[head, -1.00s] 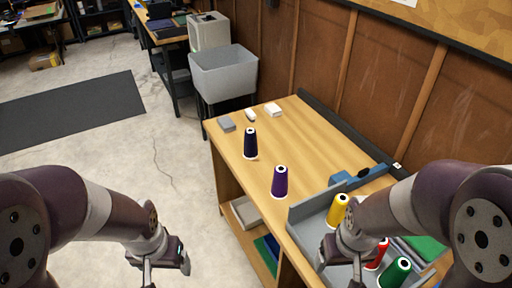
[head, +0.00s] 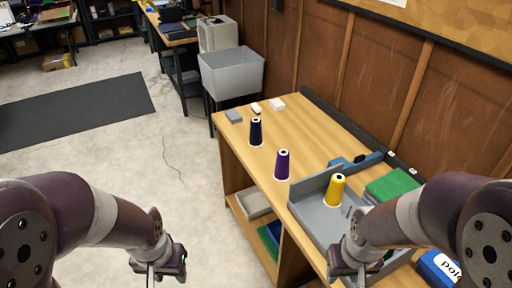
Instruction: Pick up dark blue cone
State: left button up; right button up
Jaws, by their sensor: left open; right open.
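The dark blue cone (head: 256,132) stands upright on the wooden table (head: 318,140), near its far left end. A purple cone (head: 282,165) stands closer, between it and the grey tray. My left gripper (head: 152,272) hangs over the floor at the lower left, open and empty, well apart from the table and cones. My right gripper (head: 358,272) is at the lower right over the grey tray, open, with its fingertips partly cut off by the frame's lower edge. It is far from the dark blue cone.
A yellow cone (head: 336,189) stands in the grey tray (head: 312,215). Small grey and white blocks (head: 234,117) lie at the table's far end. A green block (head: 392,184) and a blue tool (head: 352,161) lie near the wall. Open floor (head: 120,185) is at the left.

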aim_at(255, 137)
jog(key=k+z, duration=0.15)
jog(key=z, duration=2.05)
jog(key=j, duration=0.6)
jog(key=j+z, duration=0.15)
jog(key=j, duration=1.05)
jog(key=k+j+z, duration=0.15)
jog(key=j, duration=1)
jog(key=k+j+z, duration=0.15)
jog(key=j, duration=1)
jog(key=k+j, duration=0.1)
jog(key=j, duration=0.4)
jog(key=k+j, duration=0.1)
jog(key=j, duration=0.85)
jog(key=k+z, duration=0.05)
